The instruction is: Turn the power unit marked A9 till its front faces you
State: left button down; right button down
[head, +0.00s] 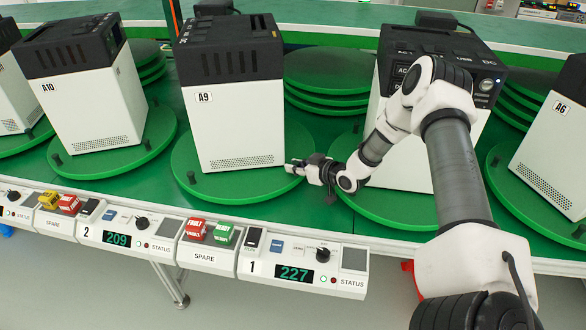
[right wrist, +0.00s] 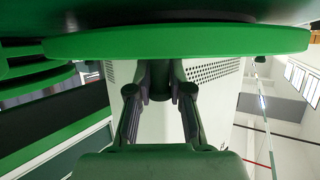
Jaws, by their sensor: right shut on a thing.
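The power unit marked A9 (head: 233,125), white with a black vented top, stands upright on a green turntable disc (head: 215,188). The side toward me shows the A9 label, top slots and a low perforated grille, with no sockets or controls. A small black peg (head: 191,178) stands on the disc's left edge. My right gripper (head: 299,168) is at the disc's right edge, beside the unit. In the right wrist view, its fingers (right wrist: 160,92) are shut on a dark peg (right wrist: 160,75) by the green disc's rim (right wrist: 230,42). My left gripper is out of view.
Unit A10 (head: 88,105) stands on the disc to the left, unit A6 (head: 552,150) at the far right. Behind my right arm, another unit (head: 410,150) shows sockets on its black top. Stacked green discs (head: 325,70) lie behind. Control panels (head: 300,265) line the front edge.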

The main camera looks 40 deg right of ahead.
jog(key=shift+d, duration=0.2)
jog(key=c, duration=1.1)
grip_release()
jog(key=shift+o, duration=0.2)
notch_tip(320, 180, up, 10)
jog(key=shift+f, duration=0.1)
